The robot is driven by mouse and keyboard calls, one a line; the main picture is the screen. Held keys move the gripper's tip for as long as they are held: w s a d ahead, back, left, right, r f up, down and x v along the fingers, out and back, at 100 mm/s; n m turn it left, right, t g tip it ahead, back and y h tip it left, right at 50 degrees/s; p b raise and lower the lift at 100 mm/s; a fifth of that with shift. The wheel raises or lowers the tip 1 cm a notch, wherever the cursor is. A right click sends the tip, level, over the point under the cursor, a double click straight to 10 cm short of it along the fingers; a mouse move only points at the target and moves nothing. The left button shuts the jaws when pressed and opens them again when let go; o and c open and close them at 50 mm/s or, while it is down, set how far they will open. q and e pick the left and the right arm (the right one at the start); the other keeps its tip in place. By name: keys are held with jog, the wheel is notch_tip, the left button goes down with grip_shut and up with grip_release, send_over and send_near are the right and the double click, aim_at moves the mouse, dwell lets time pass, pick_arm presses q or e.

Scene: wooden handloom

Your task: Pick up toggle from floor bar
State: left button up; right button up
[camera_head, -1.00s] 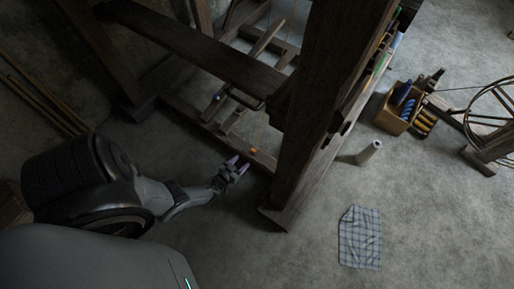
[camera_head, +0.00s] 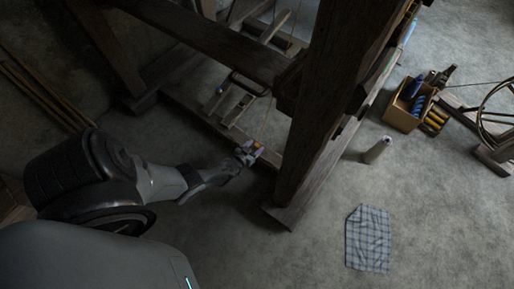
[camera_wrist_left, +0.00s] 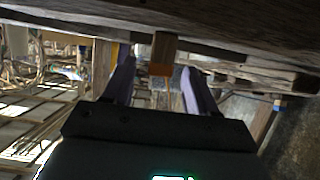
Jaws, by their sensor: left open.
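The toggle, a small orange-and-wood piece (camera_head: 258,147), is at the loom's low floor bar (camera_head: 203,117), close to the front post. My left gripper (camera_head: 250,149) is at it, its fingertips partly covering it in the head view. In the left wrist view, the toggle (camera_wrist_left: 161,54) appears as a brown block with an orange lower end and a thin orange cord. It lies between the two open purple-grey fingers of my left gripper (camera_wrist_left: 156,72), with gaps visible on both sides. My right gripper is not in view.
The thick loom post (camera_head: 322,110) rises just right of my left gripper. A dark beam (camera_head: 195,35) crosses above the bar.

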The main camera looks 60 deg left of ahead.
pick_arm(q)
jog(key=shift+w, duration=0.1)
jog(key=shift+s, duration=0.2)
jog(key=c, duration=0.6)
jog(key=shift+w, duration=0.1)
grip_shut()
